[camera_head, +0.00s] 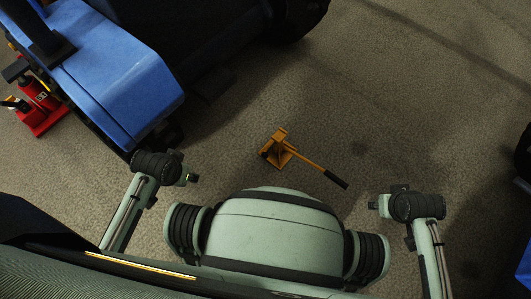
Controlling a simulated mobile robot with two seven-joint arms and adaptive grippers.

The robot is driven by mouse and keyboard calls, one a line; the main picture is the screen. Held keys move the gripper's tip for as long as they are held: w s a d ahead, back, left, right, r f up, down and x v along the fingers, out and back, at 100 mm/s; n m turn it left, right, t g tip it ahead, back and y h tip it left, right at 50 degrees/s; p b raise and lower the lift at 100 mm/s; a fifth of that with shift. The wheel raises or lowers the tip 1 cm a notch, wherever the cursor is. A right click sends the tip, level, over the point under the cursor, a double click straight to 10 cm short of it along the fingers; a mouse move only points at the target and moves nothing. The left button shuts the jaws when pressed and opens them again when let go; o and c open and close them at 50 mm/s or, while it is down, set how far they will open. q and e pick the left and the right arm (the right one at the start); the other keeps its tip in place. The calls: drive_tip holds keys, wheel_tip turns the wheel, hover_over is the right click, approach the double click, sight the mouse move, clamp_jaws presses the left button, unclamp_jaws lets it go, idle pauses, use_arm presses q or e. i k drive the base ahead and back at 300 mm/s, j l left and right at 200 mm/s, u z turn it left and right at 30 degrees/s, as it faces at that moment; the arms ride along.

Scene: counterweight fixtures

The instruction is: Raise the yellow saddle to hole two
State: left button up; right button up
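A yellow-orange stand (276,153) rests on the floor ahead of me, near the middle of the head view. A small yellow top piece, which looks like the saddle (280,134), is at its upper end. A long lever with a black grip (336,180) runs from the stand down to the right. No holes can be made out at this size. The end of my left arm (190,178) is left of the stand, and the end of my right arm (376,205) is right of the black grip. Both are apart from the stand. Their fingers cannot be made out.
A large blue machine (118,85) with dark wheels fills the upper left. A red jack (40,105) stands at its left side. A blue and dark object (524,265) is at the right edge. The floor around the yellow stand is clear.

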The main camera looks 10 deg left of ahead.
sight(280, 134)
drive_tip(key=j+z, duration=0.25)
drive_tip(key=z, duration=0.2)
drive_tip(key=i+j+z, duration=0.1)
drive_tip(key=j+z, duration=0.2)
drive_tip(key=z, duration=0.2)
